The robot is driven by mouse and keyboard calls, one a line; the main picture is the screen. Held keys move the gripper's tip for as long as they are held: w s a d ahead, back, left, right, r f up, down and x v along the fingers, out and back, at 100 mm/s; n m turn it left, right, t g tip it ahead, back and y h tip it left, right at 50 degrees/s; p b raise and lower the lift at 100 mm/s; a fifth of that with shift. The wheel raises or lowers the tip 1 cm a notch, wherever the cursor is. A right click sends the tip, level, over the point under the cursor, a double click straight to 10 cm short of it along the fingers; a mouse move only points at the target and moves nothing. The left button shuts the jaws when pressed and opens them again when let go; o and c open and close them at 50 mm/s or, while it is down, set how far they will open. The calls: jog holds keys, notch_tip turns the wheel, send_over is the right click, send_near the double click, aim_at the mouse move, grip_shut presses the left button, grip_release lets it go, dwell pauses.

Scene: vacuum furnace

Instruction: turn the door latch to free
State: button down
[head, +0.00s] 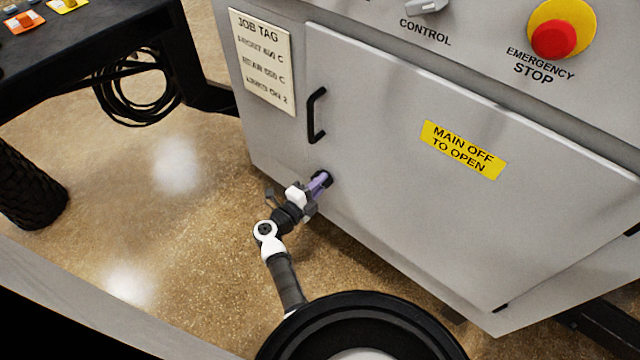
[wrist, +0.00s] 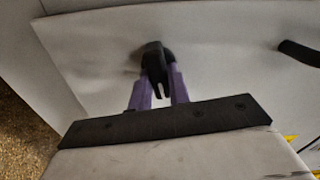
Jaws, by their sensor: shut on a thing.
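The door latch (head: 327,178) is a small black knob low on the left edge of the grey cabinet door (head: 400,190), below the door handle. It shows larger in the wrist view (wrist: 153,54) as a dark block against the pale door. My gripper (head: 318,184) reaches it from the lower left, its purple fingers on either side of the latch. In the wrist view my gripper (wrist: 160,84) is shut on the latch. The fingers partly hide the latch in the head view, so its exact angle is hard to read there.
A black door handle (head: 316,115) sits above the latch. A yellow "MAIN OFF TO OPEN" label (head: 463,149) is on the door. A control switch (head: 427,6) and red emergency stop (head: 553,40) are above. A black table (head: 90,50) stands left; the floor between is open.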

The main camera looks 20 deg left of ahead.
jog(key=c, duration=1.3)
grip_release()
jog(key=b+v, duration=0.1)
jog(key=v, duration=1.2)
jog(key=shift+s+a+b, duration=0.1)
jog(key=shift+s+b, duration=0.25)
jog(key=shift+s, duration=0.05)
